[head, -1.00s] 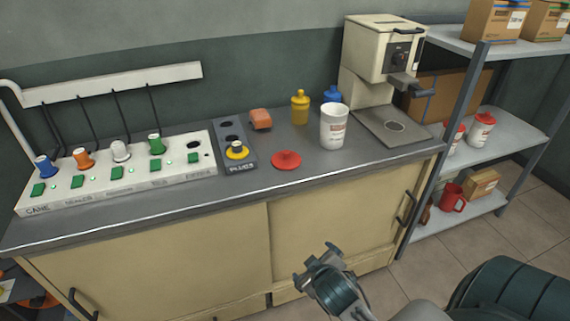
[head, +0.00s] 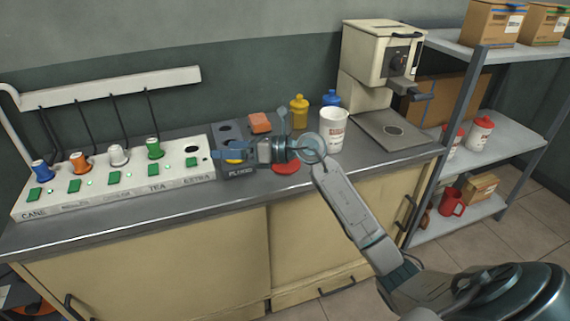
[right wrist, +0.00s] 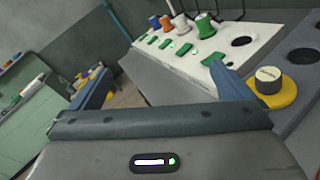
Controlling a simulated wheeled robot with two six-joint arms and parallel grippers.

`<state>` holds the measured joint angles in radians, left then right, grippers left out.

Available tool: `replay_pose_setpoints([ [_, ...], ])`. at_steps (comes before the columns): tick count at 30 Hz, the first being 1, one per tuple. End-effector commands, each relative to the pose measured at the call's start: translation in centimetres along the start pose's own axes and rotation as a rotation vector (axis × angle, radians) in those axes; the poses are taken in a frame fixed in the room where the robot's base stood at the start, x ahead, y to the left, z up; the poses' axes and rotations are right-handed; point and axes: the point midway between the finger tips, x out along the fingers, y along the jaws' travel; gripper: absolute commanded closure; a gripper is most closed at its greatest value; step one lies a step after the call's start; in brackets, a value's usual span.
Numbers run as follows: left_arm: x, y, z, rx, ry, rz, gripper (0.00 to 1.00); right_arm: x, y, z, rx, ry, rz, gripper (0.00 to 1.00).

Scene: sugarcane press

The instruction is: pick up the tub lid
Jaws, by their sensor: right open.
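The tub lid, a flat red disc with a small knob (head: 286,169), lies on the grey counter. My right forearm and wrist partly cover it in the head view. The white tub (head: 332,130) stands upright just behind and right of it. My right gripper (head: 226,155) is open and points left, over the dark plugs block, left of the lid. My left gripper is not in view.
The white panel (head: 110,184) with coloured plugs and green buttons fills the counter's left. The plugs block (head: 238,172) holds a yellow ring plug (right wrist: 272,88). An orange block (head: 260,123), yellow bottle (head: 299,110), blue bottle (head: 331,98) and press (head: 380,62) stand behind. The front strip is clear.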

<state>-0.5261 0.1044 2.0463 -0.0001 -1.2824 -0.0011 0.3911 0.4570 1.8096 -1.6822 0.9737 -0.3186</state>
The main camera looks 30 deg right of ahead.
Motion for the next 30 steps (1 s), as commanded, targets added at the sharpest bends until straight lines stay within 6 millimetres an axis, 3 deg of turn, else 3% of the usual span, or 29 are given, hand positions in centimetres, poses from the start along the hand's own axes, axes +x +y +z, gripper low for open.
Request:
replay_pose_setpoints([
  [5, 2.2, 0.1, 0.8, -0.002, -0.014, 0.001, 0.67, -2.6, -5.9, 0.0, -0.189, 0.391, -0.165, 0.0],
  [9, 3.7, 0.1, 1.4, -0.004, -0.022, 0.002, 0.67, -7.1, -10.0, 0.8, -0.235, 0.678, -0.309, 0.0],
  [13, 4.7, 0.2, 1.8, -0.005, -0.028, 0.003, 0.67, -11.3, -12.0, 1.8, -0.218, 0.872, -0.412, 0.0],
  [17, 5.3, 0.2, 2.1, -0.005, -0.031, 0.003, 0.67, -13.9, -12.7, 2.5, -0.189, 0.977, -0.466, 0.0],
  [21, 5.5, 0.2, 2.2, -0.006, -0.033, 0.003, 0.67, -14.5, -13.2, 2.2, -0.175, 1.012, -0.482, 0.0],
  [30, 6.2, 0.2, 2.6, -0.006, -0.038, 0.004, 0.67, -12.6, -15.1, -1.1, -0.174, 1.011, -0.479, 0.0],
])
